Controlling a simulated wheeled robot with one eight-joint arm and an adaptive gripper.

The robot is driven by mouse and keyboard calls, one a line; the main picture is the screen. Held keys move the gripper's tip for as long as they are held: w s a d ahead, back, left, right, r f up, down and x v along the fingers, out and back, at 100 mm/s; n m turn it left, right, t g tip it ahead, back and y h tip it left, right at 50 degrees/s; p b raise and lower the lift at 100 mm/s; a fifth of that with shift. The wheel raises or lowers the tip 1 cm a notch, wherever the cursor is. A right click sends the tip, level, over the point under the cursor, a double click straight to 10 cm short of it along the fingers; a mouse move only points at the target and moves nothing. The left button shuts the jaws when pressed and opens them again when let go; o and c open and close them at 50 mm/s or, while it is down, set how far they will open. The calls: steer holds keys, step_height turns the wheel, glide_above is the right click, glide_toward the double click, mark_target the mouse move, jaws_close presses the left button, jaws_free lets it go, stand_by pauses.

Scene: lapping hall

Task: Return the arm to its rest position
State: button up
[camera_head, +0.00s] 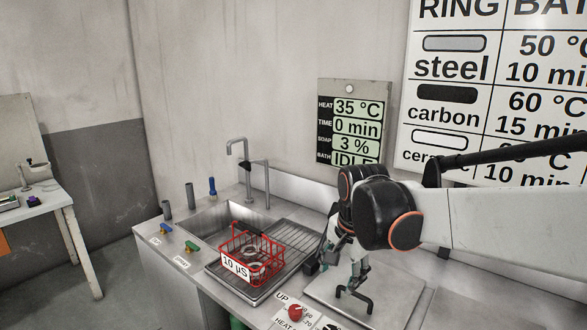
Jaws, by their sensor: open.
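My arm reaches in from the right over the steel counter, with its white link and dark, orange-edged joints bent downward. My gripper (342,266) hangs near the flat steel lid (398,300), just above and behind the lid's black handle (354,296). It is open, and I see nothing held in it. The fingers are small and partly hidden by the wrist, so I cannot tell whether they touch the handle.
A red wire basket (277,251) holding pale rings stands on the ribbed drainboard (296,238), left of my gripper. Behind are a sink (208,219) and tall tap (238,147). A red knob (295,313) is at the front. A display (354,128) hangs on the wall.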

steer(key=s+d+n+t, duration=0.2)
steer(key=s+d+n, duration=0.2)
steer(key=s, duration=0.6)
steer(key=s+d+n+t, duration=0.2)
steer(key=s+d+n, duration=0.3)
steer(key=s, duration=0.4)
steer(key=shift+s+f+n+h, duration=0.25)
steer(key=shift+s+n+h, duration=0.05)
steer(key=shift+s, duration=0.05)
